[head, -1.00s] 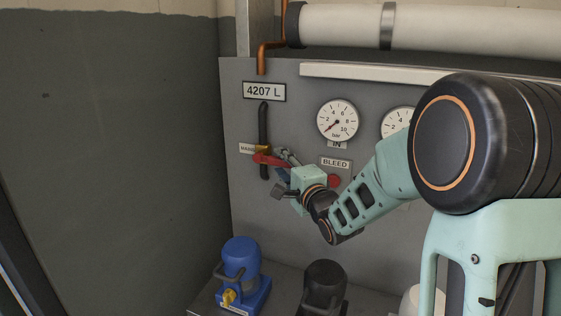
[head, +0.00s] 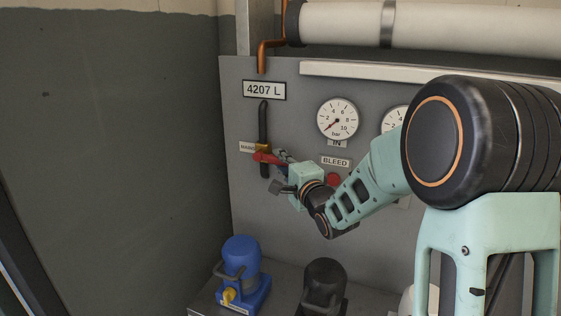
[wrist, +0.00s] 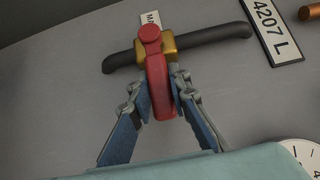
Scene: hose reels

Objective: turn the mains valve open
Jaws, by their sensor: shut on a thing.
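The mains valve has a brass body (wrist: 168,43) on a short black pipe, with a red lever (wrist: 157,88) fixed to it. In the head view the black pipe (head: 263,125) runs upright on the grey panel, and the red lever (head: 264,157) points right, across the pipe. My gripper (wrist: 160,92) is shut on the red lever, one finger on each side of it. In the head view my gripper (head: 280,160) reaches in from the right, and its fingers hide part of the lever.
The BLEED label (head: 335,162) and a red knob (head: 333,180) sit just right of my wrist. A gauge (head: 338,120) is above. A blue pump (head: 241,272) and a black one (head: 324,288) stand below. The panel left of the valve is mostly clear.

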